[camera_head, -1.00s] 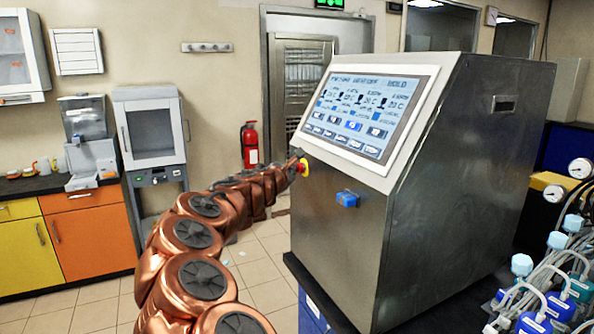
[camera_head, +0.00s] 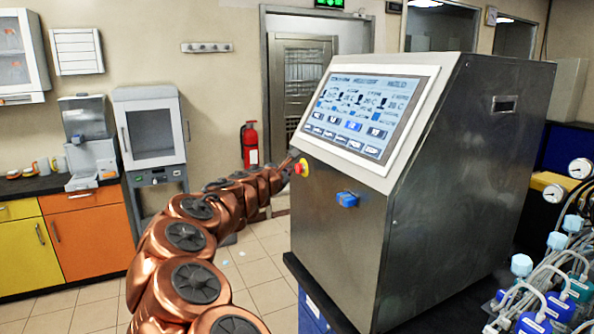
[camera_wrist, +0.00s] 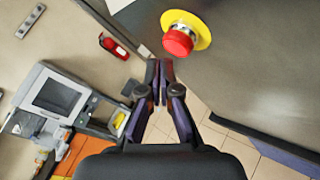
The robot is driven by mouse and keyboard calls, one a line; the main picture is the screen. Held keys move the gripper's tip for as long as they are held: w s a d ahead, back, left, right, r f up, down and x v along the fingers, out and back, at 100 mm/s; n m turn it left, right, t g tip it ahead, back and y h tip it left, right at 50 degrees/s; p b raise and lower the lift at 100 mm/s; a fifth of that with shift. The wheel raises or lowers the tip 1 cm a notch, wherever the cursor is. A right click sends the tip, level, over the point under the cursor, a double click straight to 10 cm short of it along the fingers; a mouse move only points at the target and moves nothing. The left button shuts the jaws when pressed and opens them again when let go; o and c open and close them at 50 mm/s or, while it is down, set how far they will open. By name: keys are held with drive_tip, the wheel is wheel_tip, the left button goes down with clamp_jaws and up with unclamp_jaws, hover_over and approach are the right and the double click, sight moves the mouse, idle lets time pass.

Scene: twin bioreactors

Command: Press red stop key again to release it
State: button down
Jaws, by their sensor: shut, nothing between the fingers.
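The red stop key (camera_head: 303,167) sits on a yellow round plate at the left edge of the steel control cabinet's (camera_head: 338,215) front face, below the touchscreen (camera_head: 366,109). In the wrist view the red key (camera_wrist: 178,42) stands out from its yellow disc (camera_wrist: 203,30), at the top, just right of centre. My gripper (camera_wrist: 160,70) is shut and empty in the wrist view, its fingertips below and left of the key with a visible gap in the picture. In the head view my gripper (camera_head: 291,160) is small, just left of the key; whether it touches is hard to tell there.
A blue knob (camera_head: 347,199) sticks out of the cabinet front, right of and below the key. A fire extinguisher (camera_head: 249,146) hangs on the back wall. Tubing and blue-capped bottles (camera_head: 545,305) stand at the right.

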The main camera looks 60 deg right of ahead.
drive_tip(key=shift+w+a+p, duration=0.1)
drive_tip(key=shift+w+a, duration=0.45)
drive_tip(key=shift+a, duration=0.3)
drive_tip(key=shift+w+a+p, duration=0.15)
drive_tip(key=shift+w+a, duration=0.4)
drive_tip(key=shift+a, duration=0.25)
drive_tip(key=shift+w+a+p, duration=0.1)
drive_tip(key=shift+w+a, duration=0.45)
drive_tip(key=shift+a, duration=0.3)
drive_tip(key=s+a+r+m+g+y, duration=0.1)
drive_tip(key=s+a+m+g+y, duration=0.2)
drive_tip(key=s+a+m, duration=0.85)
drive_tip(key=s+a+f+m+y, duration=0.1)
drive_tip(key=s+a+f+y, duration=0.15)
drive_tip(key=a+f, duration=0.4)
drive_tip(key=s+a+f+m+y, duration=0.1)
drive_tip(key=a+f+y, duration=0.25)
drive_tip(key=a, duration=0.65)
drive_tip(key=s+a+f+m+y, duration=0.1)
drive_tip(key=s+a+f+y, duration=0.1)
drive_tip(key=a+f, duration=0.5)
drive_tip(key=s+a+f+g+y, duration=0.1)
drive_tip(key=s+a+f+y, duration=0.1)
drive_tip(key=s+a, duration=0.3)
drive_tip(key=s+a+f+n+g+y, duration=0.1)
drive_tip(key=s+a+y, duration=0.2)
drive_tip(key=a, duration=1.1)
drive_tip(key=shift+s+f, duration=0.35)
drive_tip(key=shift+s, duration=0.8)
